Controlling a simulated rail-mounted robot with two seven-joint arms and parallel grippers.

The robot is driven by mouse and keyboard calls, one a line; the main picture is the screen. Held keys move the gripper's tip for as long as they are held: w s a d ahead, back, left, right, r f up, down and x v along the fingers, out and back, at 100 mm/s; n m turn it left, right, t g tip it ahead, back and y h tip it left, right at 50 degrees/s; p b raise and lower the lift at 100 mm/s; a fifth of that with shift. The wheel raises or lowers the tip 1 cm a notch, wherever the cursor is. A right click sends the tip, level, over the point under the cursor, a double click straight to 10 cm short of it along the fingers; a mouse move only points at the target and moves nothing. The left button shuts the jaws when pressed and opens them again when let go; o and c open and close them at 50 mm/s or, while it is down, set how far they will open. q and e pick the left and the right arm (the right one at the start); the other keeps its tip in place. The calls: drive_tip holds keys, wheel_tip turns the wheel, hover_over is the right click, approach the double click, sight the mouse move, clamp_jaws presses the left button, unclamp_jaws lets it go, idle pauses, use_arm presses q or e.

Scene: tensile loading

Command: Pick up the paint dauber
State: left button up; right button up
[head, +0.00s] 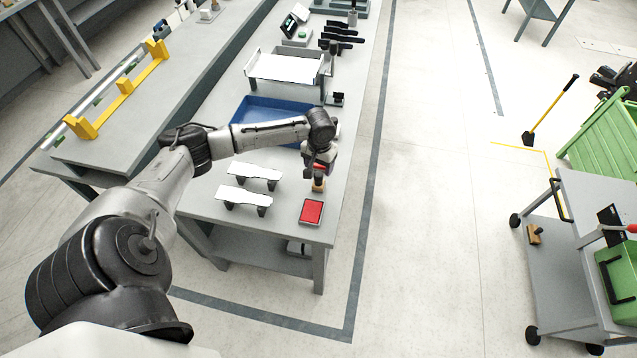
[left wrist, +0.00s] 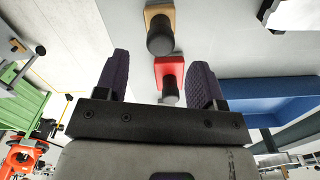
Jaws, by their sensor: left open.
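A small red-based piece with a black round knob, which looks like the paint dauber (left wrist: 170,72), stands on the grey bench. In the left wrist view it lies between and beyond my fingertips, with no contact visible. My left gripper (left wrist: 160,80) is open and empty. In the head view, my left gripper (head: 319,154) is over the bench's right side, and the red piece is mostly hidden by it. A similar piece with a wooden base and black knob (left wrist: 160,32) stands beside the red one; it also shows in the head view (head: 318,186). My right gripper is out of view.
A red pad in a tray (head: 312,211) lies near the bench's front corner. Two white-topped stands (head: 254,175) (head: 244,198) are to the left. A blue tray (head: 262,108) and a grey tray (head: 322,72) are farther back. A grey cart (head: 590,205) stands at right.

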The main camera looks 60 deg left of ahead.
sight(318, 174)
use_arm(q)
drive_tip(key=shift+s+d+f, duration=0.1)
drive_tip(key=shift+f, duration=1.25)
drive_tip(key=shift+s+d+f, duration=0.1)
drive_tip(key=shift+f, duration=1.2)
drive_tip(key=shift+c, duration=0.3)
drive_tip(key=c, duration=1)
drive_tip(key=shift+o, duration=0.2)
drive_tip(key=shift+r, duration=0.15)
drive_tip(key=shift+a+r, duration=0.1)
drive_tip(key=shift+r, duration=0.55)
wheel_tip(318, 174, up, 3)
drive_tip(key=w+d+r, duration=0.2)
drive_tip(key=d+r, duration=0.4)
drive_tip(key=d, duration=0.5)
drive_tip(key=shift+w+d+r+p, duration=0.25)
drive_tip(key=shift+w+p, duration=0.1)
drive_tip(key=shift+p, duration=0.05)
